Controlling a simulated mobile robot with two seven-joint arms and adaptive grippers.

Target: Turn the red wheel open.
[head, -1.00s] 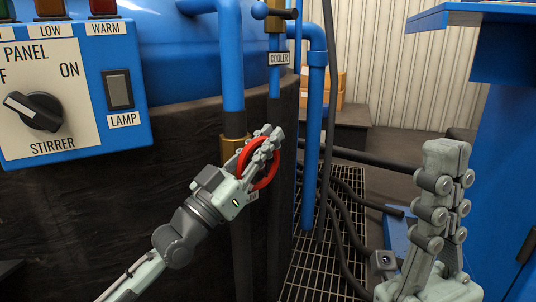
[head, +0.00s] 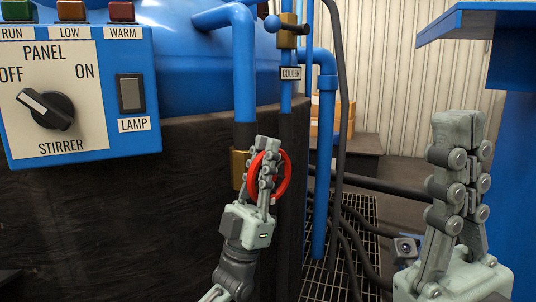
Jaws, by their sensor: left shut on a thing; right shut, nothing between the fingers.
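The red wheel (head: 284,178) is a ring-shaped handwheel on a brass valve body (head: 239,168) set in a vertical pipe. My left gripper (head: 267,150) is in front of the wheel with its fingers shut on it, pointing up. The fingers hide the wheel's left part and middle. My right gripper (head: 459,122) stands upright at the right, shut and empty, well apart from the wheel.
A blue stirrer panel (head: 143,85) with a black knob (head: 46,109) hangs at the upper left. A pipe with a COOLER label (head: 291,73) and a blue pipe (head: 322,165) stand right of the wheel. Hoses cross the floor grating (head: 335,265).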

